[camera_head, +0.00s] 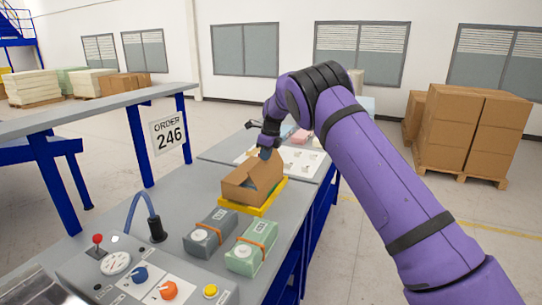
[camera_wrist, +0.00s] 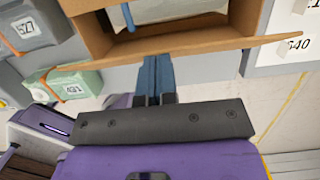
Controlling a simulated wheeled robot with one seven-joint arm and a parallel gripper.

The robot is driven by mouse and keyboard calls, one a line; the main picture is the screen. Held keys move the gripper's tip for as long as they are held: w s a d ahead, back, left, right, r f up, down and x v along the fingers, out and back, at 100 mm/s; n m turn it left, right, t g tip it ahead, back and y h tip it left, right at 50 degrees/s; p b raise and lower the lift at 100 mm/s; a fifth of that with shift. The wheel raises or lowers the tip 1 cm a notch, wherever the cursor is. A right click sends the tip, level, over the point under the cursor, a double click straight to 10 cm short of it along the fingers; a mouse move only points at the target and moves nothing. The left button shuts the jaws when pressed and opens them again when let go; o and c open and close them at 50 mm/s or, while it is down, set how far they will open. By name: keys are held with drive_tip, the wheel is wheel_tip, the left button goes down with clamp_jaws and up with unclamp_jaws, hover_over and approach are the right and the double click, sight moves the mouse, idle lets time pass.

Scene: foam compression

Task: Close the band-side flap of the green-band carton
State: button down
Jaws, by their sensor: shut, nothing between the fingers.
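The brown cardboard carton (camera_head: 236,190) stands on a yellow tray (camera_head: 277,198) on the bench, with its top at least partly open. In the wrist view the open carton (camera_wrist: 88,28) shows at the top, with a long flap edge (camera_wrist: 220,45) running across the picture. No green band is clear in either view. My gripper (camera_head: 265,153) is over the carton's far side in the head view. Its blue fingers are together and empty in the wrist view (camera_wrist: 157,62), with tips at the flap edge; I cannot tell whether they touch it.
A grey block (camera_head: 210,232) and a green block (camera_head: 252,247) with orange bands lie in front of the carton. A control panel (camera_head: 140,278) with a red-knobbed lever and a blue hose (camera_head: 135,205) are at the near left. A white sheet (camera_head: 300,163) lies beyond the carton.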

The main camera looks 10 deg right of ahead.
drive_tip(key=shift+w+a+f+g+h, duration=0.6)
drive_tip(key=shift+w+a+f+h, duration=0.15)
drive_tip(key=shift+a+f+h, duration=0.25)
drive_tip(key=shift+w+a+f+g+h, duration=0.6)
drive_tip(key=shift+w+a+f+h, duration=0.15)
drive_tip(key=shift+a, duration=0.3)
drive_tip(key=shift+w+a+f, duration=0.15)
drive_tip(key=shift+a+f, duration=0.05)
drive_tip(key=shift+f, duration=0.25)
drive_tip(key=shift+w+a+f, duration=0.1)
drive_tip(key=shift+a+f, duration=0.05)
drive_tip(key=shift+f, duration=0.25)
drive_tip(key=shift+r, duration=0.15)
